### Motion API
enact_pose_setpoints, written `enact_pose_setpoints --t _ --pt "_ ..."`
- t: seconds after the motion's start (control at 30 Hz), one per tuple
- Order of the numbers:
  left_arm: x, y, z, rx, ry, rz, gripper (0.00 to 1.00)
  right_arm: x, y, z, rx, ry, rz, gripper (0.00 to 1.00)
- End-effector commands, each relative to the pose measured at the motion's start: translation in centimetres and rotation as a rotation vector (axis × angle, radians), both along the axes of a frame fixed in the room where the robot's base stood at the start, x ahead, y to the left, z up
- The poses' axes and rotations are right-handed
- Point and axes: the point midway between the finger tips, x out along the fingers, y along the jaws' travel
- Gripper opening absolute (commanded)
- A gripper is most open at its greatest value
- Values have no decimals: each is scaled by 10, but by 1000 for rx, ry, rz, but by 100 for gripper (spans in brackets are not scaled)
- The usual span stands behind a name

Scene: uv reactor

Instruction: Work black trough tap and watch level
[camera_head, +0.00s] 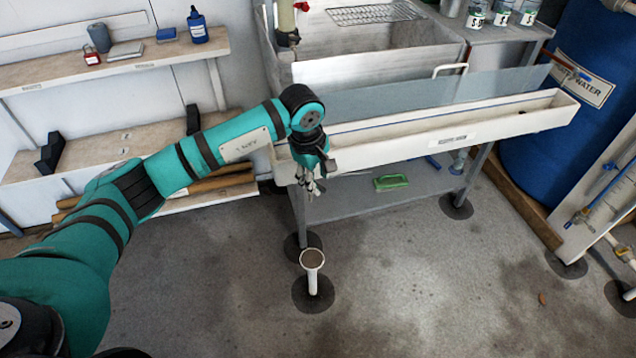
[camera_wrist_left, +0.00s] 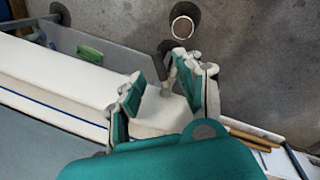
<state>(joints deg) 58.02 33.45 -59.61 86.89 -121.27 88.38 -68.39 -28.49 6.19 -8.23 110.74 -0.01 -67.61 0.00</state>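The long white trough (camera_head: 450,130) runs along the front of the grey bench, with a pale label on its front wall. My left gripper (camera_head: 312,183) hangs fingers-down at the trough's left end. In the left wrist view the fingers of this gripper (camera_wrist_left: 160,68) are apart, with the end of the trough (camera_wrist_left: 165,118) below and between them. A small pale grey spout-like piece (camera_wrist_left: 171,78) shows between the fingertips; I cannot tell if they touch it. No black tap handle can be made out; the gripper may hide it. My right gripper is not in view.
A white drain funnel (camera_head: 312,260) stands on the floor below the trough's left end. A green brush (camera_head: 390,182) lies on the lower shelf. Wooden shelves (camera_head: 120,70) stand left, a blue water barrel (camera_head: 560,140) right. The floor in front is mostly clear.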

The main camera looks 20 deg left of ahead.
Motion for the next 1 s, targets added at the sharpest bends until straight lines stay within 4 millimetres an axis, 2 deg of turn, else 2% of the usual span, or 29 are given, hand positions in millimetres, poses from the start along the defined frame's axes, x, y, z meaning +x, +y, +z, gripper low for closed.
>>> enact_pose_setpoints --t 0.1,0.2,0.5,0.53,0.8,1.0 --pt "3 -1 -15 0 1 1 35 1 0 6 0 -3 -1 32" --pt "4 -1 -20 0 0 1 35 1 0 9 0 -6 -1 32" --pt "5 -2 -22 0 -1 0 35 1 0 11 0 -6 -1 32" --pt "4 -2 -23 0 -1 0 34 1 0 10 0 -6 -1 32" --pt "4 -2 -22 1 -1 0 0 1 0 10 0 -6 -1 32" --pt "5 -1 -22 0 -1 1 0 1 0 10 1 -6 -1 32"
